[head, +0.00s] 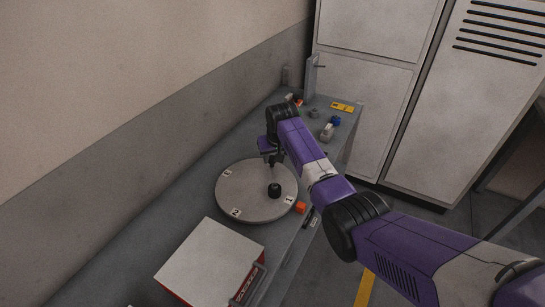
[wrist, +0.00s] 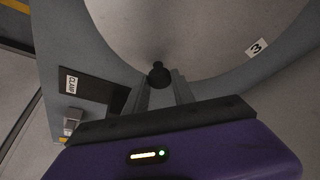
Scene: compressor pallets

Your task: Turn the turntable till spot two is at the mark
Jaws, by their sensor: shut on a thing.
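The round grey turntable (head: 250,200) lies on the bench, with number labels near its rim. Label two (head: 236,212) is at the front left, label three (head: 228,173) at the far left and label one (head: 289,199) at the right. An orange block (head: 300,207), which looks like the mark, sits just off the right rim, closest to label one. A black cylinder stands on the turntable (head: 274,190) near label one. My gripper (head: 272,163) is at the far right rim, shut on a dark knob (wrist: 158,75). Label three shows in the wrist view (wrist: 257,47).
A white-topped box with red sides (head: 210,262) stands in front of the turntable. A dark panel with a clamp label (wrist: 98,92) is beside the turntable. Several small parts and a yellow plate (head: 342,106) lie at the bench's far end. A wall runs along the left.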

